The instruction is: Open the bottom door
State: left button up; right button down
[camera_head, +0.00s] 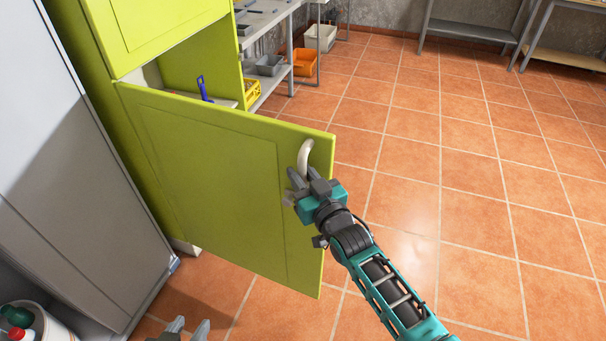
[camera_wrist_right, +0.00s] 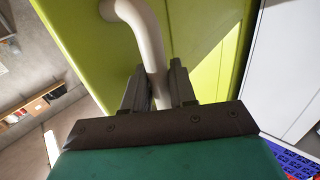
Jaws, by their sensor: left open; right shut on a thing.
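The bottom door (camera_head: 210,170) of the lime-green cabinet (camera_head: 70,50) stands open, swung out from its left edge over the floor. Its pale curved handle (camera_head: 305,157) is near the door's free edge. My right gripper (camera_head: 298,180) is shut on the handle; the right wrist view shows the handle (camera_wrist_right: 146,35) between the two fingers (camera_wrist_right: 158,88). My left gripper (camera_head: 187,327) is at the bottom edge of the head view, open and empty, below the door and apart from it. Part of the cabinet's inside shows above the door, with a blue item (camera_head: 203,88) in it.
A grey cabinet (camera_head: 75,180) stands close on the left. A white bucket (camera_head: 40,318) with bottles is at bottom left. Shelving with an orange bin (camera_head: 304,61) and a yellow crate (camera_head: 251,92) is behind the door. The tiled floor (camera_head: 470,190) on the right is clear.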

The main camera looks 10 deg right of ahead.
jog(key=shift+r, duration=0.1)
jog(key=c, duration=1.1)
grip_release()
jog(key=shift+s, duration=0.1)
jog(key=p+v, duration=0.1)
jog(key=v, duration=1.1)
jog(key=shift+s+d, duration=0.1)
jog(key=shift+s, duration=0.25)
jog(key=s+d+f+g+h, duration=0.1)
jog(key=s+d+f+g, duration=0.1)
jog(key=s+f, duration=0.1)
jog(key=s+d+f+m+g+h, duration=0.1)
jog(key=s+d+f+g, duration=0.1)
jog(key=s+f, duration=0.2)
jog(key=s+d+f+g+h, duration=0.2)
jog(key=s+d+f, duration=0.1)
jog(key=s, duration=0.3)
jog(key=shift+f, duration=0.55)
